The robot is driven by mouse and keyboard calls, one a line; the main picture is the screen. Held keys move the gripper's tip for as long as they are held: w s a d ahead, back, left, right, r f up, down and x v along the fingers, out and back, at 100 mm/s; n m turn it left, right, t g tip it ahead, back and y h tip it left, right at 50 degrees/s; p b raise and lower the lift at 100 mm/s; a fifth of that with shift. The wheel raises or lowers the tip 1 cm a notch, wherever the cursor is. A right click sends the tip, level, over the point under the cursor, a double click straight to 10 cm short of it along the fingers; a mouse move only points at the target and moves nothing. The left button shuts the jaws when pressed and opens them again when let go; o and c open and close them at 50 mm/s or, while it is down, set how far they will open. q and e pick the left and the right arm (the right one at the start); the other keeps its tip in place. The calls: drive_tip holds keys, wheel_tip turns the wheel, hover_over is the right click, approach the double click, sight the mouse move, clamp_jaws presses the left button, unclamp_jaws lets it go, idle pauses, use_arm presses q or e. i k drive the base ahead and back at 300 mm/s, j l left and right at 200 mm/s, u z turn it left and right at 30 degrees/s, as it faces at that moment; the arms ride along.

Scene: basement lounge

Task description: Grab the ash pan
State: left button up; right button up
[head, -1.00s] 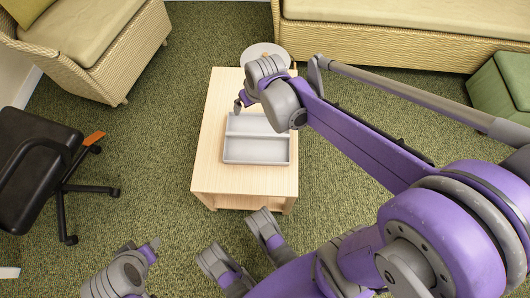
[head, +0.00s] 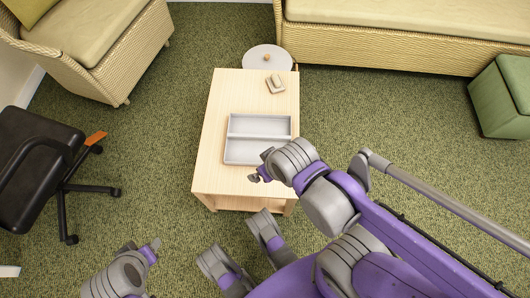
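A light grey rectangular tray (head: 259,137) with a divider across it, which I take for the ash pan, lies on a pale wooden coffee table (head: 222,105). Both of its compartments look empty. My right gripper (head: 260,166) is at the tray's near right corner. It looks open, with nothing seen between its fingers, and its wrist hides that corner; whether it touches the tray I cannot tell. My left gripper (head: 141,245) is low at the left, over the carpet and away from the table. Its finger gap is unclear.
A small beige object (head: 275,84) sits at the table's far right corner. A round grey-white stool or side table (head: 266,57) stands behind it. Wicker sofas (head: 400,50) (head: 120,60), a black office chair (head: 35,150) and a green ottoman (head: 500,100) surround open carpet.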

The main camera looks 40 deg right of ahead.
sight(248, 135)
drive_tip(key=k+l+u, duration=0.1)
drive_tip(key=k+l, duration=0.4)
drive_tip(key=l, duration=1.15)
drive_tip(key=u, duration=0.05)
